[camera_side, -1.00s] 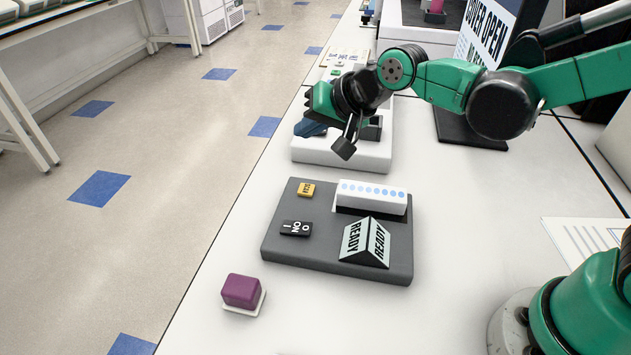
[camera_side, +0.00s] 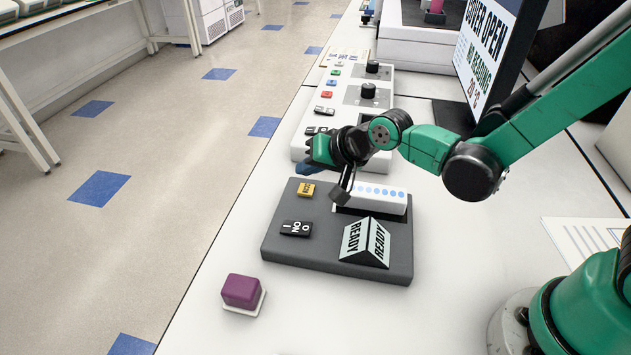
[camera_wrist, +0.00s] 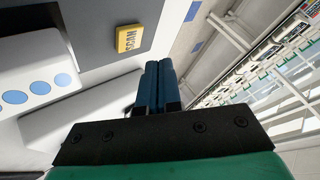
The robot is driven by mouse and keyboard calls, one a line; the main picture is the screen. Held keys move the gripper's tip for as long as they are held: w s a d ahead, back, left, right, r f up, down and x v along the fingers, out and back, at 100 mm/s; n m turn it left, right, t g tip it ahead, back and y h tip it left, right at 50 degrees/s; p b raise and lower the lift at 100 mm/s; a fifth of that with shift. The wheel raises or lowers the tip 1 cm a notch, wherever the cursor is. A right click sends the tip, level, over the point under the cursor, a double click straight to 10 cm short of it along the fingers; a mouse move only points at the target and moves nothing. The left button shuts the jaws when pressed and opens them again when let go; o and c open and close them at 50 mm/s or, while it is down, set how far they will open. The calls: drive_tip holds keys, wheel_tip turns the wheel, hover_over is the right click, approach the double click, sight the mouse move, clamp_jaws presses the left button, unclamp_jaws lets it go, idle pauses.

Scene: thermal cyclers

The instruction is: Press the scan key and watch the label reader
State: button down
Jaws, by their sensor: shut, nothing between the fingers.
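The yellow scan key (camera_side: 306,190) sits at the upper left of the dark grey label reader (camera_side: 286,258). It also shows in the wrist view (camera_wrist: 129,38), ahead and left of the fingertips. The reader's two-sided sign (camera_side: 365,241) shows READY. A white strip with blue dots (camera_side: 395,197) lies along the reader's back. My gripper (camera_side: 306,168) is just beyond the reader's back edge, near the scan key and apart from it. In the wrist view its blue fingers (camera_wrist: 158,72) are together and empty.
A black on/off switch (camera_side: 295,228) is on the reader. A purple block (camera_side: 241,290) on a white base stands at the front left. A white panel with knobs and keys (camera_side: 378,80) stands behind. A large display (camera_side: 488,45) reads COVER OPEN.

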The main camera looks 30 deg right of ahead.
sight(296, 187)
drive_tip(key=shift+f, duration=0.75)
drive_tip(key=shift+f, duration=0.1)
idle(1.5)
drive_tip(key=shift+f, duration=0.3)
drive_tip(key=shift+f, duration=0.35)
idle(0.5)
drive_tip(key=shift+r, duration=0.8)
drive_tip(key=shift+r, duration=2.5)
drive_tip(key=shift+s+d, duration=0.1)
